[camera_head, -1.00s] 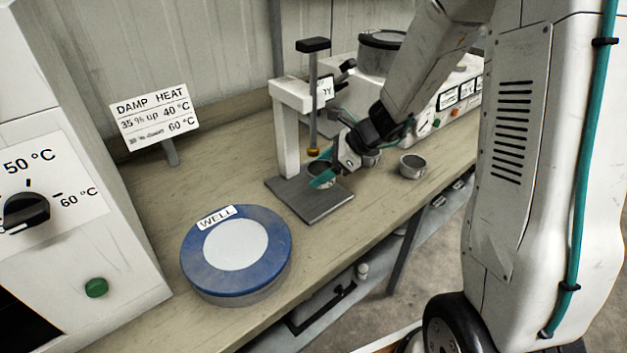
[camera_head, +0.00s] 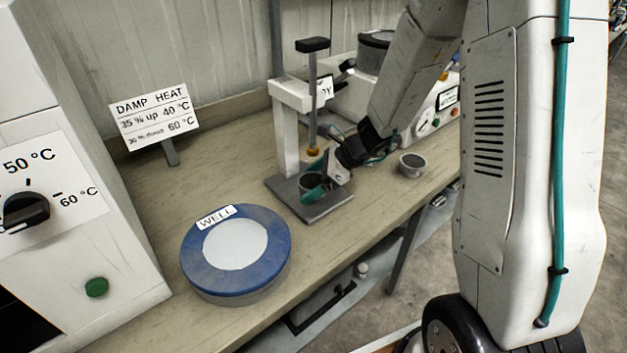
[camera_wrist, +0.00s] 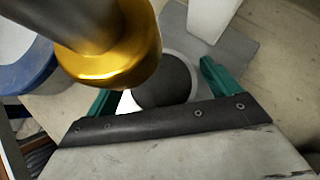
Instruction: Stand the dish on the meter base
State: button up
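The dish (camera_head: 309,181) is a small round grey cup with dark contents, over the meter base (camera_head: 328,206), a flat grey plate under a white stand. My gripper (camera_head: 316,180) has its green fingers on both sides of the dish and appears closed on it. In the wrist view the dish's pale rim (camera_wrist: 192,68) shows between the fingers of my gripper (camera_wrist: 158,90). The dish looks upright and low over the plate; I cannot tell whether it touches. The meter's gold-tipped probe (camera_wrist: 110,60) hangs close by and hides part of the dish.
A second small grey cup (camera_head: 411,165) stands on the bench right of the base. A blue-rimmed round container labelled WELL (camera_head: 236,285) sits in front left. The white stand post (camera_head: 287,145) rises behind the plate. A DAMP HEAT sign (camera_head: 155,117) stands at the back.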

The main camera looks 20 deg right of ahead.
jog(key=shift+d+r, duration=0.1)
jog(key=shift+r, duration=0.15)
jog(key=v, duration=1.1)
jog(key=s+a+r+n+g+h, duration=0.1)
jog(key=s+a+r+n+g, duration=0.15)
jog(key=s+r+n, duration=0.35)
jog(key=s+a+r+n+g+h, duration=0.1)
jog(key=s+a+r+n+h, duration=0.2)
jog(key=s+n, duration=0.45)
jog(key=s+d+r+n+h, duration=0.1)
jog(key=s+r+n+h, duration=0.2)
jog(key=s+n, duration=0.7)
jog(key=s+h, duration=0.1)
jog(key=s, duration=0.2)
jog(key=shift+d+r+t, duration=0.25)
jog(key=shift+d+t, duration=0.1)
jog(key=shift+d, duration=0.05)
jog(key=shift+c, duration=0.3)
